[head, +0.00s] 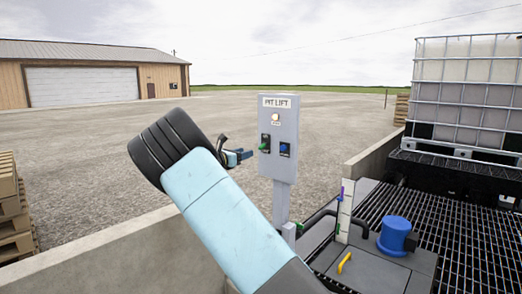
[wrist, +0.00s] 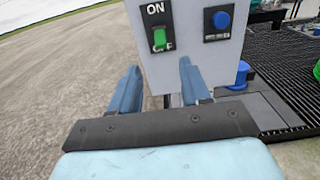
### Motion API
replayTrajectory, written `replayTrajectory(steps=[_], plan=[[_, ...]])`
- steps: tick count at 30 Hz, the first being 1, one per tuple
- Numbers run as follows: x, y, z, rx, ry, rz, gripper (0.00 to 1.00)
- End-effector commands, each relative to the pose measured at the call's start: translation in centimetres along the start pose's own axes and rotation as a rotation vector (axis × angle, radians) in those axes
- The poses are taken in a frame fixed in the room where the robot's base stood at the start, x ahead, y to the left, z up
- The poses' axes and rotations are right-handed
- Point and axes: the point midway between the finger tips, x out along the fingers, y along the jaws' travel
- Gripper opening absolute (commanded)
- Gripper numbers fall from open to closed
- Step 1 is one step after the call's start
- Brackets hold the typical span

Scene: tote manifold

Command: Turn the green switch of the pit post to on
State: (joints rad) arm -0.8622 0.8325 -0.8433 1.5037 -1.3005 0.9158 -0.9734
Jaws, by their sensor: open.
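The pit post is a grey box (head: 278,165) on a pole, labelled "PIT LIFT", with a lit lamp near its top. Its green switch (head: 265,142) sits at the left of the front face. In the wrist view the green switch (wrist: 159,39) stands below the word "ON", with partly covered lettering at its lower end. My gripper (head: 246,155) is just left of the box at about switch height. In the wrist view my gripper (wrist: 158,78) is open and empty, its fingers below the switch in the picture and apart from it.
A blue button (head: 285,149) sits right of the switch on the same face. A low concrete wall (head: 110,258), a black grating (head: 450,235), a blue capped fitting (head: 395,235) and a caged tank (head: 468,90) stand around. Open gravel lies behind.

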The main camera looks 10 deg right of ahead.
Motion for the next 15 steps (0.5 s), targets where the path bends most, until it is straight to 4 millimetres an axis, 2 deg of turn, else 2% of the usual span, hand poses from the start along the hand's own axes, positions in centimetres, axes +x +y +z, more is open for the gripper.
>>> replayTrajectory(steps=[6,15], plan=[[4.1,-0.1,-0.1,-0.001,0.0,-0.002,0.47],[8.7,0.0,-0.1,0.001,0.001,0.0,0.47]])
